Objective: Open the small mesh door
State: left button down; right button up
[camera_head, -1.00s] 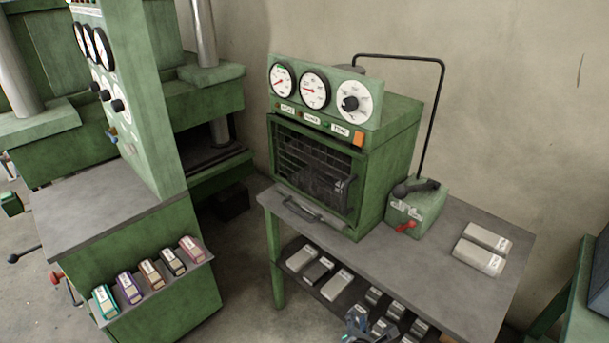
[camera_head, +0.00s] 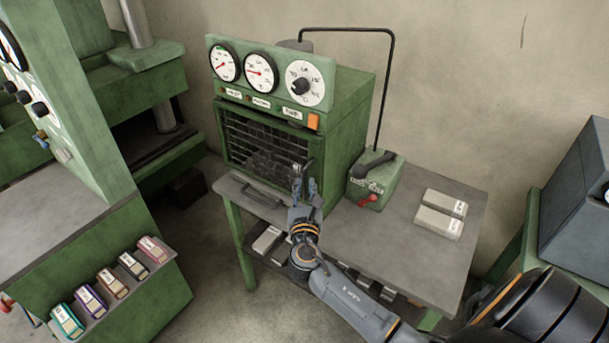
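The small mesh door (camera_head: 262,143) is the dark wire-grid front of the green oven-like cabinet (camera_head: 347,130), below its gauges. It looks shut, flush in its frame. Its upright handle at the right edge is partly hidden by my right gripper. My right gripper (camera_head: 304,178) is in front of the door's lower right corner, fingers pointing up at the handle. Its two fingers show a gap between them and look open. I cannot tell whether they touch the handle. My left gripper is not in view.
The cabinet stands on a grey-topped table (camera_head: 400,240). A small green box (camera_head: 376,182) with a red lever and two pale blocks (camera_head: 441,213) are to the right. A grey bar handle (camera_head: 262,193) lies below the door. A shelf of small boxes (camera_head: 112,283) is at lower left.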

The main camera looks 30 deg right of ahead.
aim_at(305, 181)
jog(key=shift+x, duration=1.85)
grip_shut()
